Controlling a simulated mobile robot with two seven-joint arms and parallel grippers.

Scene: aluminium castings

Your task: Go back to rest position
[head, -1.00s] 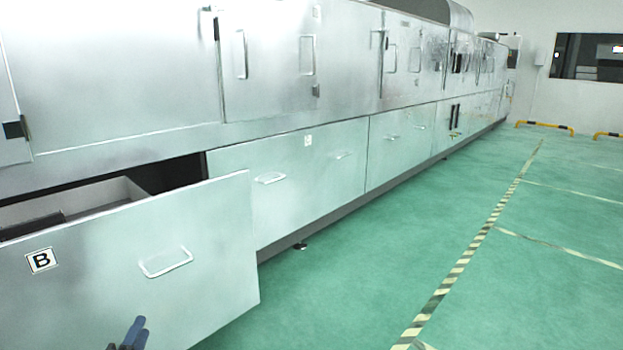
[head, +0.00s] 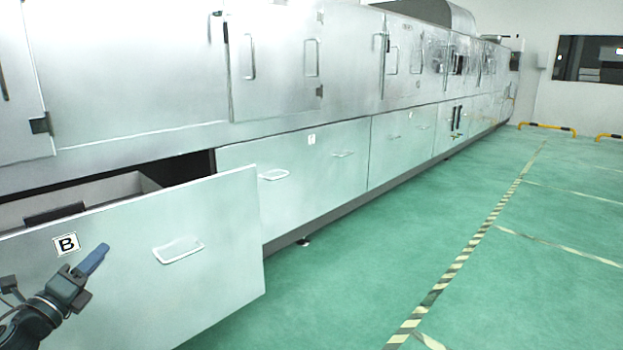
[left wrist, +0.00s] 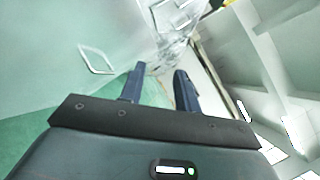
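My left gripper (head: 93,262) is in the lower left of the head view, in front of the pulled-out drawer marked B (head: 130,275). In the left wrist view its two blue fingers (left wrist: 160,88) stand apart with nothing between them. The drawer's handle (head: 178,250) is to the right of the gripper and apart from it; a handle also shows at the left of the left wrist view (left wrist: 96,60). My right gripper is not in view.
A long metal machine (head: 290,75) with doors and closed lower drawers (head: 310,170) runs away to the back. Green floor (head: 400,230) with striped tape (head: 465,250) is clear on the right. Yellow-black barriers (head: 546,128) stand by the far wall.

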